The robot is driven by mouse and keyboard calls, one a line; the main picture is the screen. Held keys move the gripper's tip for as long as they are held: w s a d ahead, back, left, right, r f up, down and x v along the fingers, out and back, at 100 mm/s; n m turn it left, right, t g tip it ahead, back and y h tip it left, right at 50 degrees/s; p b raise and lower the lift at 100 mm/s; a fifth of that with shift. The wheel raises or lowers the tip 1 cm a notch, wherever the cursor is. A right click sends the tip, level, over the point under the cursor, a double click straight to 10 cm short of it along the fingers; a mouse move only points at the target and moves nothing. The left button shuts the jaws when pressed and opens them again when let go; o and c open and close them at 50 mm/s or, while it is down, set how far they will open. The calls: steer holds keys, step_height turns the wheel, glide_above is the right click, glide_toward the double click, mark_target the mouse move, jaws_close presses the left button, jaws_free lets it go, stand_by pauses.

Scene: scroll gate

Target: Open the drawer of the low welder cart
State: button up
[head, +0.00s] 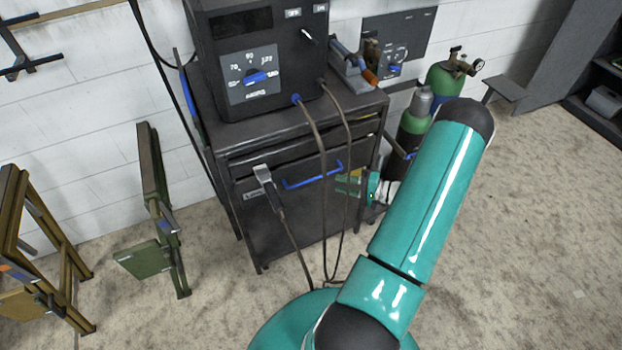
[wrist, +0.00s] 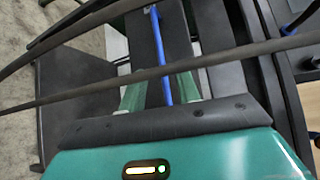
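The low welder cart (head: 262,235) is dark and stands against the wall. Its drawer (head: 262,163) has a blue bar handle (head: 313,177) and looks flush with the cart front. My gripper (head: 372,188) is at the right side of the cart front, mostly hidden behind my teal arm. In the wrist view my gripper (wrist: 160,92) has its two pale green fingers apart. The blue handle (wrist: 158,45) runs between and beyond them. Neither finger clearly touches the bar.
A welder (head: 262,60) sits on the cart. Its dark cables (head: 322,160) hang before the drawer and cross the wrist view (wrist: 230,52). A clamp (head: 265,180) hangs at the front. Gas cylinders (head: 414,128) stand right; folded frames (head: 155,190) stand left.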

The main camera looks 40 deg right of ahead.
mark_target(313, 179)
steer(key=x, duration=1)
steer(key=shift+w+a+f, duration=0.1)
steer(key=shift+w, duration=0.15)
jaws_close()
